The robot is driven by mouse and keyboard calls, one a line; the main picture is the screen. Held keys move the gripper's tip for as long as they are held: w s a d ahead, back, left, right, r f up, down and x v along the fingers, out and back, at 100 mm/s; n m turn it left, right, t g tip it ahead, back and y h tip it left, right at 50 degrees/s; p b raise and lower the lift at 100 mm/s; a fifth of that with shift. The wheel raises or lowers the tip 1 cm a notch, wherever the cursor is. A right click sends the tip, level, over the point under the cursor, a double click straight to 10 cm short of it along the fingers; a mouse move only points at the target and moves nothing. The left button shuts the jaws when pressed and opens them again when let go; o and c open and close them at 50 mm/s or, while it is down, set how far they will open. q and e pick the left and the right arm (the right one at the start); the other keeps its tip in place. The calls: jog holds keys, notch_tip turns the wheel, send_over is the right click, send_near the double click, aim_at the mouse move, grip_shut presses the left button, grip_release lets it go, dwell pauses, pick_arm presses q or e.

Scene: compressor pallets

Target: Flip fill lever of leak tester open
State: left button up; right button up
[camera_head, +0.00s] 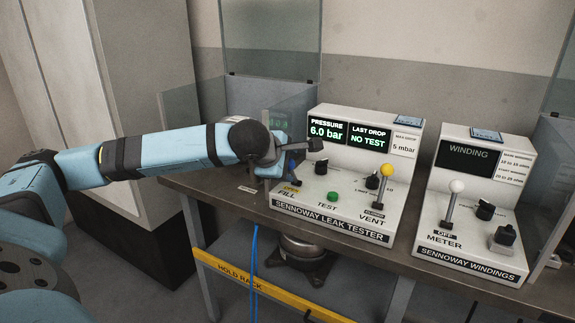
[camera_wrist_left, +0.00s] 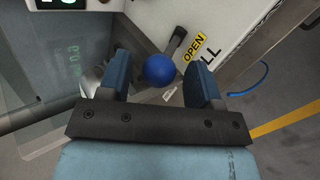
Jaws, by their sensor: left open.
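The white leak tester (camera_head: 345,215) stands on the bench, its display reading 6.0 bar and NO TEST. The blue ball knob (camera_wrist_left: 159,70) of the fill lever sits between the two fingers of my left gripper (camera_wrist_left: 159,62), with a visible gap to the right finger. The lever's dark stem (camera_wrist_left: 175,43) runs up from the knob in the wrist view. A yellow OPEN tag (camera_wrist_left: 194,46) shows beside it, above FILL. In the head view my left gripper (camera_head: 291,161) is open at the tester's left side and mostly hides the lever. My right gripper is out of view.
The yellow-knobbed vent lever (camera_head: 386,171) stands at the tester's right, by a black knob (camera_head: 373,181) and the green TEST button (camera_head: 333,196). A windings meter (camera_head: 477,205) stands farther right. Clear panels (camera_head: 183,110) rise at the left. A HOLD RACK bar (camera_head: 245,283) is below.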

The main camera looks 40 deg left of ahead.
pick_arm(q)
jog(key=p+v, duration=0.1)
jog(key=v, duration=1.2)
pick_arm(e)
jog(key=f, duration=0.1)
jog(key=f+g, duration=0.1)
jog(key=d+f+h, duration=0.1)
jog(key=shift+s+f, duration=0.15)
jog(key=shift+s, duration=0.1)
pick_arm(q)
jog(key=shift+f, duration=0.1)
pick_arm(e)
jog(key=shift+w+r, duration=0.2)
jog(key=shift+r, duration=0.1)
